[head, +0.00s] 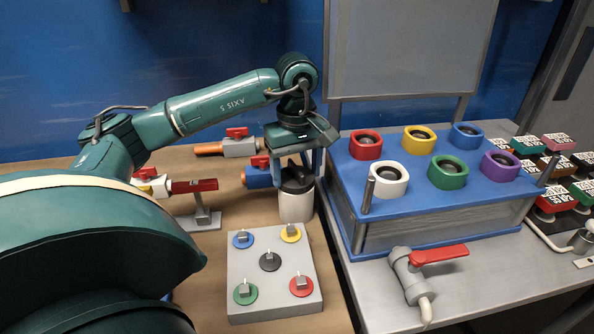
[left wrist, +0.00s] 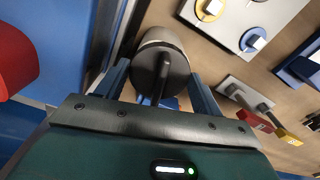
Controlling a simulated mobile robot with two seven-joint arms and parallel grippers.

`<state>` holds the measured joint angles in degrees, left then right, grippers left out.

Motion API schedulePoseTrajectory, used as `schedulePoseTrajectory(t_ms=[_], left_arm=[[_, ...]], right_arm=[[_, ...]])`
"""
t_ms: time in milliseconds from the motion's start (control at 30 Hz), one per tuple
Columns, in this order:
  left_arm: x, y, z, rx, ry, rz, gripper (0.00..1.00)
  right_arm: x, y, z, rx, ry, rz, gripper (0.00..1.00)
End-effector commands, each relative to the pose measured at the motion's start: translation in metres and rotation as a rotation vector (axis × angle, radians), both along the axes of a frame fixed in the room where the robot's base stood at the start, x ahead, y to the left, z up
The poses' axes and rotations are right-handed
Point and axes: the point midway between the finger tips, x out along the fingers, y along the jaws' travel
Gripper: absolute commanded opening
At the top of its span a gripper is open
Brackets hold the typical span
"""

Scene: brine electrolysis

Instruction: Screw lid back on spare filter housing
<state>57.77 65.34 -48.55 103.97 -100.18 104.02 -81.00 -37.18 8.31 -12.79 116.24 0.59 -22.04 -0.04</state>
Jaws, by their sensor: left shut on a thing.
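The spare filter housing (head: 296,206) is a white cylinder standing upright on the wooden bench, left of the blue-topped box. Its dark lid (head: 298,186) is at the top of the cylinder. The left wrist view shows the round dark lid (left wrist: 160,72) with a raised bar across it, and a strip of the white housing (left wrist: 163,36) beyond. My left gripper (head: 297,168) comes down from above with its blue fingers on either side of the lid, shut on it. Whether the lid's thread is engaged is hidden. My right gripper is not in view.
A grey panel with coloured knobs (head: 272,305) lies just in front of the housing. Valves with red handles (head: 240,146) stand to its left. The blue-topped box (head: 430,215) with coloured rings is close on its right. A tap (head: 410,275) sits on the right-hand bench.

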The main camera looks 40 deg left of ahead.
Motion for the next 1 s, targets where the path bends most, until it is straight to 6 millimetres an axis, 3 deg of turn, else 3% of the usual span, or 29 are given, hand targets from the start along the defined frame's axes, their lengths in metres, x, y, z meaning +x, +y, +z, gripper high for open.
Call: schedulePoseTrajectory(t_ms=[33,233,467,500,800,1000], left_arm=[[0.0005,0.0007,-0.0009,0.003,-0.002,-0.057,0.4],[0.0003,0.0006,0.0001,0.003,0.001,-0.264,0.4],[0.0001,0.0005,0.001,0.003,0.002,-0.286,0.4],[0.0001,0.0005,0.0011,0.002,0.001,-0.286,0.69],[-0.0002,0.0,0.0008,0.002,0.003,-0.285,0.92],[-0.0004,-0.0002,0.0007,0.001,0.004,-0.285,0.92]], right_arm=[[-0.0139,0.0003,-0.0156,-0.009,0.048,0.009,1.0],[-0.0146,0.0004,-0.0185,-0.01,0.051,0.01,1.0],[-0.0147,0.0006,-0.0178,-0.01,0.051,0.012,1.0],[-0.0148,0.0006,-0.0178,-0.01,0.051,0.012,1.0],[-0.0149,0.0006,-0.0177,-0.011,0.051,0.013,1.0],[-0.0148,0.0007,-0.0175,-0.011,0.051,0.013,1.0]])
